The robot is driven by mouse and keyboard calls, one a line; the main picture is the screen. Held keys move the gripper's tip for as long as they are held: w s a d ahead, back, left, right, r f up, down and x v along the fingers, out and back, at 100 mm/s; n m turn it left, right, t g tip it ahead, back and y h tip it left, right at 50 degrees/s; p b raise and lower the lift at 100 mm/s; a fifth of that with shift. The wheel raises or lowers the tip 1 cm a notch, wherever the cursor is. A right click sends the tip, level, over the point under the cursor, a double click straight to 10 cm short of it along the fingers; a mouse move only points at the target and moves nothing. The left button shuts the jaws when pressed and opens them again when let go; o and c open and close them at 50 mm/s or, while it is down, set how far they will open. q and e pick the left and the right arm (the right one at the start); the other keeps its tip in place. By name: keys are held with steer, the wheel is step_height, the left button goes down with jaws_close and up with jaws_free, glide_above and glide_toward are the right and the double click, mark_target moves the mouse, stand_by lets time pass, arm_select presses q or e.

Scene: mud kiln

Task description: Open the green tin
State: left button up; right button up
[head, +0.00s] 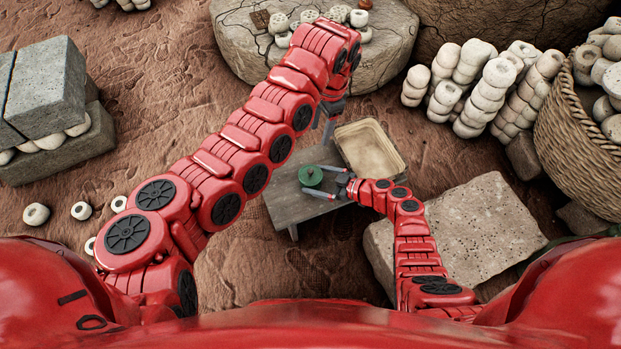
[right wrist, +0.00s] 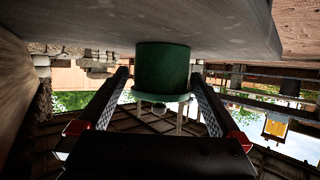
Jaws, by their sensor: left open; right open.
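The green tin (head: 311,176) stands on a small grey table (head: 284,202). In the right wrist view, which is upside down, the tin (right wrist: 162,62) is a plain cylinder with a wider lid-like rim (right wrist: 170,97) at the end away from the tabletop. My right gripper (head: 314,181) is open, with one finger on each side of the tin. Its fingers in the right wrist view (right wrist: 160,80) show gaps beside the tin. My left gripper (head: 323,131) is open and empty, above and beyond the tin, near the table's far edge.
A shallow tan tray (head: 368,148) lies right of the tin. A flat stone block (head: 480,225) stands right of the table. Stacked pale pieces (head: 487,95) and a wicker basket (head: 570,140) are at the right. A round stone slab (head: 245,50) is behind.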

steer(key=shift+w+a+f, duration=0.2)
steer(key=shift+a+f, duration=0.1)
steer(key=shift+a, duration=0.3)
jaws_close()
